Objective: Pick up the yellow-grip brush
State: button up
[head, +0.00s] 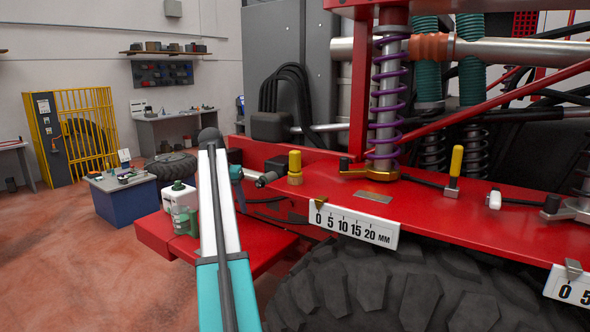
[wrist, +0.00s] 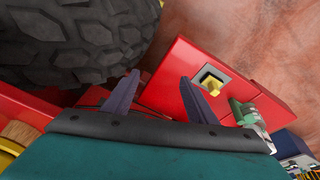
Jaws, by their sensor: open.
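A tool with an upright yellow grip (head: 456,161) and a small dark lower end stands on the red truck frame, right of the purple spring in the head view. The fingers point over the red platform, away from the yellow-grip tool.
A yellow cylinder (head: 295,168) stands on the red frame (head: 345,178). A white and green container (head: 181,205) stands on the lower red platform, with a yellow piece (wrist: 212,84) near it. A large tyre (head: 370,290) and a white scale plate (head: 352,225) are at the front.

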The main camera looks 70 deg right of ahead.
jog(key=s+d+r+m, duration=0.1)
jog(key=s+d+r, duration=0.25)
jog(key=r, duration=0.25)
jog(key=s+d+r+m, duration=0.1)
jog(key=s+d+r, duration=0.1)
jog(key=s+r, duration=0.4)
jog(key=m+h+p, duration=0.1)
jog(key=m+h, duration=0.1)
send_near(298, 168)
notch_tip(298, 168, up, 3)
jog(key=w+d, duration=0.1)
jog(key=w, duration=0.1)
jog(key=shift+s+d+f, duration=0.1)
jog(key=shift+f, duration=0.05)
jog(key=shift+f, duration=0.15)
jog(key=shift+y, duration=0.3)
jog(key=shift+p+x, duration=0.4)
jog(key=shift+x, duration=3.8)
jog(key=shift+s+d, duration=0.1)
jog(key=shift+d, duration=0.1)
jog(key=shift+p+x, duration=1.25)
jog(key=shift+x, duration=0.15)
jog(key=shift+p+x, duration=0.3)
jog(key=shift+x, duration=0.85)
jog(key=shift+s+d, duration=0.1)
jog(key=shift+s, duration=0.05)
